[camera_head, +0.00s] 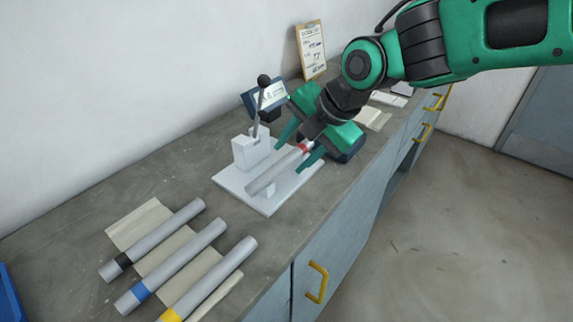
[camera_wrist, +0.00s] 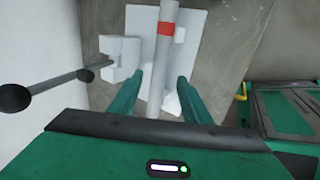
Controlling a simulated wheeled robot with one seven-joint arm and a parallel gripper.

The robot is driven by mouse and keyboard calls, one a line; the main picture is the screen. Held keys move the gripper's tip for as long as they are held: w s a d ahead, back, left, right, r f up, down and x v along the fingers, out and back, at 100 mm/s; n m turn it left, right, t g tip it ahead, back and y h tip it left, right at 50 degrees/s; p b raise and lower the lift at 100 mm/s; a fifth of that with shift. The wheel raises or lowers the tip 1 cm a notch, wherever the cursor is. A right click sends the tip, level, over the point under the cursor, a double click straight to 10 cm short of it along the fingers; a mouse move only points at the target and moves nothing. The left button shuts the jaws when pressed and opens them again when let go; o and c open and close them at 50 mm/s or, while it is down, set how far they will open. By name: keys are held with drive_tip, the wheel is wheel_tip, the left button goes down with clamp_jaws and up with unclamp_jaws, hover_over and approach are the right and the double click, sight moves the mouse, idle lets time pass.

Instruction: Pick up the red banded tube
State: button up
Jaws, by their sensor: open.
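The red banded tube is a grey tube (camera_head: 272,174) with a red band near one end. It lies on the white jig (camera_head: 236,183), resting along its plate beside the lever block. In the wrist view the tube (camera_wrist: 160,60) runs up the picture, with its red band (camera_wrist: 166,28) near the top. My gripper (camera_head: 288,157) is open, with one finger on each side of the tube. In the wrist view the gripper (camera_wrist: 162,78) shows gaps between both fingers and the tube. The near end of the tube is hidden by the gripper body in the wrist view.
A lever (camera_head: 260,100) with a black knob rises from the jig block, close left of my gripper. Tubes with black (camera_head: 155,240), blue (camera_head: 175,268) and yellow (camera_head: 212,280) bands lie at the front left. A small display (camera_head: 270,93) and a clipboard (camera_head: 311,50) stand behind.

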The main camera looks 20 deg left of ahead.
sight(285, 162)
drive_tip(key=x, duration=0.4)
drive_tip(key=shift+w+f, duration=0.1)
drive_tip(key=shift+w, duration=0.15)
clamp_jaws()
